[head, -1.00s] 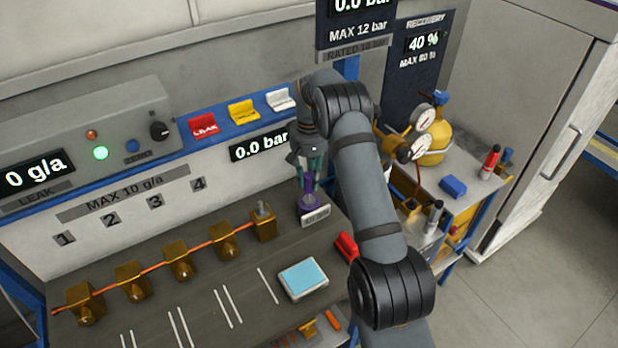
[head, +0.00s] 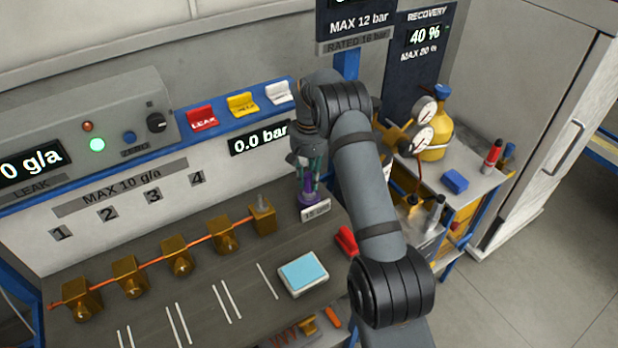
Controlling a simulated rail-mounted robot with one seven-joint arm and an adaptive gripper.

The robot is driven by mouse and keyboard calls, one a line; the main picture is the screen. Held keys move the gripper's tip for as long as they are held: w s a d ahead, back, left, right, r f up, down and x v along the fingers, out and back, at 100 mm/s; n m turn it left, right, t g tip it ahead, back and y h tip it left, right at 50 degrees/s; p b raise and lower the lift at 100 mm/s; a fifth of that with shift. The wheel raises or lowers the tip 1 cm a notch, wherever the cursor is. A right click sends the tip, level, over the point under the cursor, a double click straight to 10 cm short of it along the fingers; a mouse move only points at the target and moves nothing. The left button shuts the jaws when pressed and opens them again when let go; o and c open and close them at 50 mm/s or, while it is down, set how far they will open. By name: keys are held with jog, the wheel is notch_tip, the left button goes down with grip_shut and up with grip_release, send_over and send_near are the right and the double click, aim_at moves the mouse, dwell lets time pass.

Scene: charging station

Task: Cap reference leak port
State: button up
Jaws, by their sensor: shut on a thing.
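My gripper (head: 310,168) points down at the back right of the dark bench, its fingers closed at the top of a purple piece (head: 307,197). This purple piece stands upright behind a small pale label block (head: 315,212), which I take to be the reference leak. The fingers hide its top, so I cannot make out a separate cap or the port opening. The picture is too small to show exactly where the fingers grip.
A row of brass blocks (head: 179,262) on an orange line runs along the bench to the left. A blue-topped pad (head: 303,271) and a red item (head: 346,241) lie in front. A yellow cylinder (head: 434,140) with gauges stands on the cart at right.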

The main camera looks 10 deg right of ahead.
aim_at(309, 175)
jog(key=shift+f+b, duration=0.55)
jog(key=shift+f, duration=0.25)
jog(key=o, duration=1)
jog(key=shift+o, duration=0.2)
notch_tip(309, 175, up, 12)
jog(key=shift+r, duration=0.1)
notch_tip(309, 175, down, 12)
jog(key=shift+f, duration=0.1)
jog(key=shift+r+p, duration=0.45)
jog(key=shift+r, duration=0.15)
